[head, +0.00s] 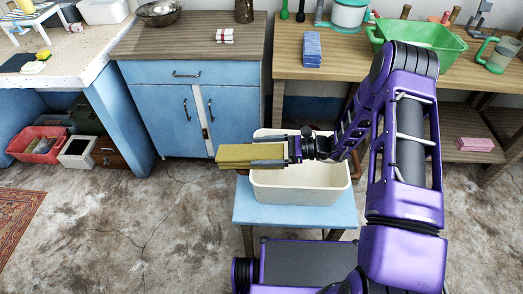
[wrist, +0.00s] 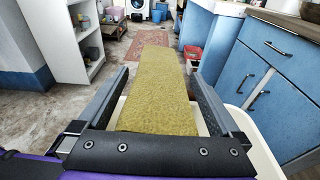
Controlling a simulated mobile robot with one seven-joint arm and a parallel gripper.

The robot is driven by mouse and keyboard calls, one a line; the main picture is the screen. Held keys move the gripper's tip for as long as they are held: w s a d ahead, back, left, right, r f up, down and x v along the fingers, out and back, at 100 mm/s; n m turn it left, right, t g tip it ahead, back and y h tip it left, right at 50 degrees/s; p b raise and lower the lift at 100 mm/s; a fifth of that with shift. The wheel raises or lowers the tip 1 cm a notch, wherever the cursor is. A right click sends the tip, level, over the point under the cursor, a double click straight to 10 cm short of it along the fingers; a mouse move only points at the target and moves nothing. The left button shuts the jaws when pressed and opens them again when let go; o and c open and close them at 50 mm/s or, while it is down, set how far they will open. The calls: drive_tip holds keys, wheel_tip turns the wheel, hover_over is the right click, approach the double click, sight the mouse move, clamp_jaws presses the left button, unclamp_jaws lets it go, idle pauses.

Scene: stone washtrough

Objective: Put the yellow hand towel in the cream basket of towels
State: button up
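The yellow hand towel (head: 233,154) is a folded, flat, mustard-coloured strip. My gripper (head: 262,151) is shut on it and holds it level in the air, pointing left. The towel also fills the space between the fingers in the wrist view (wrist: 155,85). The cream basket (head: 300,191) stands on a small blue table. My gripper is above the basket, and the towel sticks out past its left rim in the head view. The part of the basket's inside that I see looks bare; the rest is hidden behind the gripper and arm.
A blue cabinet (head: 170,115) stands behind left, with small folded cloths (head: 224,35) on top. A wooden table (head: 285,72) at the back right carries a blue towel stack (head: 312,50) and a green tub (head: 425,42). A pink stack (head: 474,144) lies on its lower shelf.

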drive_tip(key=shift+r, duration=0.15)
drive_tip(key=shift+d, duration=0.25)
drive_tip(key=d+r, duration=0.1)
drive_tip(key=d, duration=1)
drive_tip(key=shift+d+r+p, duration=0.2)
drive_tip(key=shift+r+p, duration=0.1)
drive_tip(key=shift+r, duration=0.05)
